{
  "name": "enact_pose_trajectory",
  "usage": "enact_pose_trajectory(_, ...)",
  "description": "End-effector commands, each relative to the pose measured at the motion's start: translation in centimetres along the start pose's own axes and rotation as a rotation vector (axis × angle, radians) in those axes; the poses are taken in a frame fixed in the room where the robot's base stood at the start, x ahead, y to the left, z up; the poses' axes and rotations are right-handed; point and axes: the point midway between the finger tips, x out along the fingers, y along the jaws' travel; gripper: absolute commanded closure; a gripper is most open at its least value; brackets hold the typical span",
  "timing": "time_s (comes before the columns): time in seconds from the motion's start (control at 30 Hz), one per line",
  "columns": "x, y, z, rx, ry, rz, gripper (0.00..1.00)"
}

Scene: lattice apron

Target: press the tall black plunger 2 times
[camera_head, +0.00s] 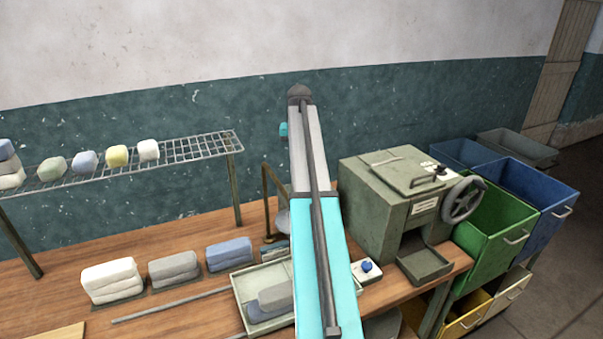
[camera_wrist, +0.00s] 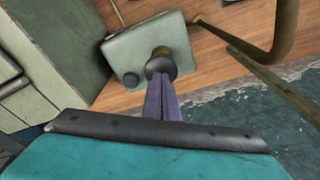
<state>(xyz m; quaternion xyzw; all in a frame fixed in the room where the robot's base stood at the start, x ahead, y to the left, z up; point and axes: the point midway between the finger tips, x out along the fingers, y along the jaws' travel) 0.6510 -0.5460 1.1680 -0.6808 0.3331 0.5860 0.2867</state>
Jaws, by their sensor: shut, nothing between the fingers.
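In the wrist view the tall black plunger (camera_wrist: 160,64) has a round dark cap on a brass-coloured stem. In the head view my arm hides the plunger and the gripper.
A green machine with a handwheel (camera_head: 390,205) stands on the wooden bench (camera_head: 190,322). A blue knob (camera_head: 366,266) is near its foot. A tray (camera_head: 245,320) holds grey blocks. A wire rack (camera_head: 185,155) stands left. In the wrist view a brass-coloured bent rail (camera_wrist: 270,60) runs at right.

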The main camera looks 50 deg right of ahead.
Motion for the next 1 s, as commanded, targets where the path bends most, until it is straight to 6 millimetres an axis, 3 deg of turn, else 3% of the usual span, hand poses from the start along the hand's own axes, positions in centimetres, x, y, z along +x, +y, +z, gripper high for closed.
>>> enact_pose_trajectory(0.47, -0.2, 0.0, -0.1, 0.000, 0.001, 0.000, 1.00)
enact_pose_trajectory(1.0, -3.6, 0.0, -0.6, 0.000, 0.001, 0.000, 1.00)
